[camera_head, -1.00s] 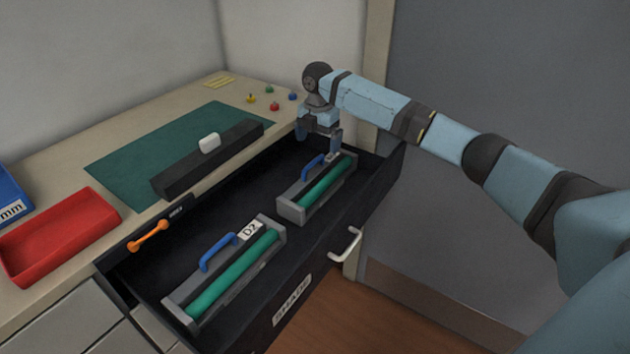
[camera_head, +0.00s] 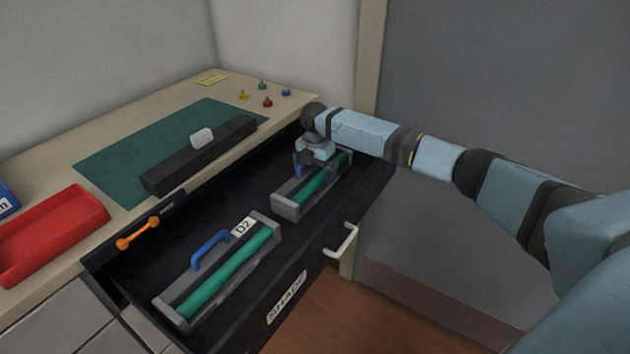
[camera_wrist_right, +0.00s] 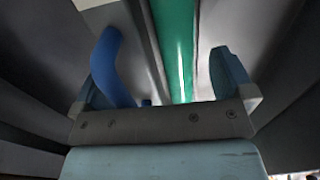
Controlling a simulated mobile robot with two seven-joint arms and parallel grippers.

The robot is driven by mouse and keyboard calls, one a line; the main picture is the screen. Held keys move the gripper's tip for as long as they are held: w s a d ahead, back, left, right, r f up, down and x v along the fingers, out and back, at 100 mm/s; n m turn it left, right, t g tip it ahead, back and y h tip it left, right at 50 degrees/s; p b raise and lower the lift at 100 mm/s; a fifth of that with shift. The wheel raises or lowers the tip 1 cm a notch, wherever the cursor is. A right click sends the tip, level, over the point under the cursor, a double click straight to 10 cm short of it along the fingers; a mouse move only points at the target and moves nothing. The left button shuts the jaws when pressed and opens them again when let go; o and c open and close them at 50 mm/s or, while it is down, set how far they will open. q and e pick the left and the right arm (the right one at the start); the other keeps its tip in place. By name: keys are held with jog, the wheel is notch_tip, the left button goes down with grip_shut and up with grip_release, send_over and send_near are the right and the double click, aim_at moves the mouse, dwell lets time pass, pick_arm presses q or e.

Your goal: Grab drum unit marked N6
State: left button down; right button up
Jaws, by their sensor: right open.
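The far drum unit (camera_head: 283,205) lies in the open drawer, grey with a green roller and a blue handle. Its label is not readable, so I cannot confirm N6. My right gripper (camera_head: 314,168) is down over its far part and hides much of the handle. In the right wrist view the open jaws (camera_wrist_right: 163,78) span the unit, with the blue handle (camera_wrist_right: 107,68) close to the left finger and the green roller (camera_wrist_right: 173,45) between the fingers. A second drum unit, marked D2 (camera_head: 222,268), lies nearer, its blue handle up. My left gripper is not in view.
The drawer (camera_head: 130,262) has dark walls around both units and a metal pull (camera_head: 341,241) in front. On the counter are a red tray (camera_head: 50,240), a green mat (camera_head: 110,165), a black bar (camera_head: 205,158) and small coloured pegs. An orange handle (camera_head: 137,233) is at the drawer's back edge.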

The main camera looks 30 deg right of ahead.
jog(key=shift+r, duration=0.15)
jog(key=c, duration=1.1)
